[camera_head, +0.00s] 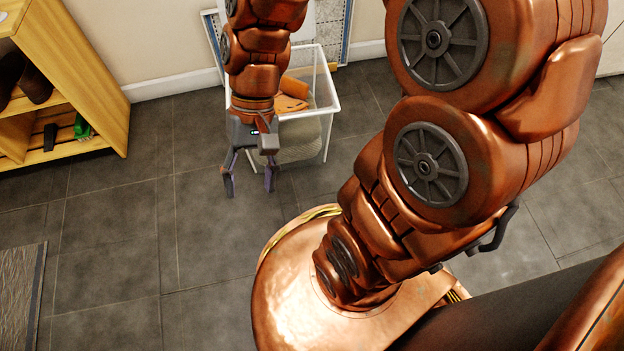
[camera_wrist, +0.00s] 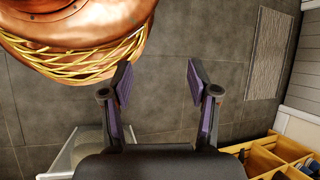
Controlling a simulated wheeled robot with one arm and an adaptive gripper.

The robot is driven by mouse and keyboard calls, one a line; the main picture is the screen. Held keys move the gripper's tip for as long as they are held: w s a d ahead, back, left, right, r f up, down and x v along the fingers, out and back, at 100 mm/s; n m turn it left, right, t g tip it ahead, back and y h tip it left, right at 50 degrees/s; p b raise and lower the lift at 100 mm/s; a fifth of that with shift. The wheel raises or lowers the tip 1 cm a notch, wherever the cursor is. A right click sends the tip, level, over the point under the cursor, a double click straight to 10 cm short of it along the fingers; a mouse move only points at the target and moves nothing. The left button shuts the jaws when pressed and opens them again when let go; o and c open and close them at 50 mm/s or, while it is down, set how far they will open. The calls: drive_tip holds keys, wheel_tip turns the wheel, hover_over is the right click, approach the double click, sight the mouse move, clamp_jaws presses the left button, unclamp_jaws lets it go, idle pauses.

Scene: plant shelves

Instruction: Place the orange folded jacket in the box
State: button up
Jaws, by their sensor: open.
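The orange folded jacket (camera_head: 291,96) lies inside the box (camera_head: 331,108), a white-rimmed bin with see-through sides near the wall in the head view. A grey item also shows low in the box through its side. My gripper (camera_head: 249,190) hangs open and empty in front of the box, a little to its left. My arm hides part of the box and maybe part of the jacket. In the wrist view my gripper (camera_wrist: 158,85) has its fingers apart with only floor between them. A corner of the box (camera_wrist: 72,153) shows at the lower left there; the jacket is not visible.
A wooden shelf (camera_head: 88,62) with dark shoes and a green item stands at the left. A grey mat (camera_head: 20,295) lies on the floor at lower left. Framed panels lean on the wall behind the box. The tiled floor between shelf and box is clear.

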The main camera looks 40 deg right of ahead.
drive_tip(key=s+d+n+h, duration=0.2)
drive_tip(key=s+d+h, duration=0.3)
drive_tip(key=s+d, duration=0.2)
drive_tip(key=shift+d+n+t, duration=0.4)
drive_tip(key=shift+d, duration=0.1)
drive_tip(key=shift+w, duration=0.1)
wheel_tip(320, 180, up, 42)
drive_tip(key=t+p, duration=0.1)
drive_tip(key=p, duration=3.8)
drive_tip(key=shift+t+p, duration=0.3)
drive_tip(key=shift+p, duration=0.1)
drive_tip(key=shift+f, duration=0.1)
